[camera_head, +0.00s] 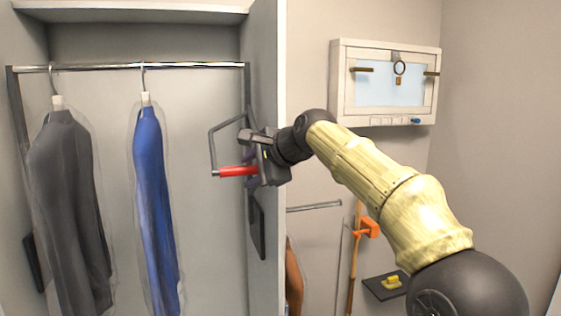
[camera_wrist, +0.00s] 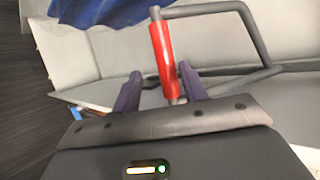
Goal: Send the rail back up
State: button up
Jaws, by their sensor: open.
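The rail (camera_head: 190,66) is a metal bar across the wardrobe, near its top, with side arms going down at both ends. A grey suit (camera_head: 65,200) and a blue garment (camera_head: 155,190) hang from it in clear covers. A bent grey pull handle (camera_head: 212,145) with a red grip (camera_head: 237,171) stands at the wardrobe's right side. My gripper (camera_head: 252,153) is at this handle. In the wrist view, the red grip (camera_wrist: 163,50) has its lower end between the two open fingers of my gripper (camera_wrist: 160,74). I cannot tell whether they touch it.
The wardrobe's right side panel (camera_head: 266,60) stands close behind my gripper. A white wall cabinet (camera_head: 385,82) hangs at the upper right. Below it are a short bar (camera_head: 314,207), an orange clip (camera_head: 367,228) on a pole and a dark shelf (camera_head: 387,287). Blue cloth (camera_wrist: 110,12) is near the grip.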

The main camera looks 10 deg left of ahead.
jog(key=b+v, duration=0.3)
jog(key=v, duration=0.9)
jog(key=shift+s, duration=0.15)
jog(key=w+d+f+n+h+b, duration=0.1)
jog(key=d+f+n+h+b, duration=0.3)
jog(key=f, duration=1.2)
jog(key=w+d+f+h+b, duration=0.15)
jog(key=d+f, duration=0.55)
jog(key=f, duration=1)
jog(key=s+d+f+n+g+h+b, duration=0.1)
jog(key=s+d+f+n+b, duration=0.1)
jog(key=s+d+f, duration=0.3)
jog(key=s+d+f+n+g+h+b, duration=0.1)
jog(key=s+d+f, duration=0.3)
jog(key=s+f, duration=0.5)
jog(key=s+d+f+n+g+h+b, duration=0.2)
jog(key=s+d+f, duration=0.3)
jog(key=f, duration=0.9)
jog(key=shift+s+d+n+b, duration=0.3)
jog(key=shift+s+n+b, duration=0.15)
jog(key=shift+s, duration=0.8)
jog(key=shift+f, duration=0.15)
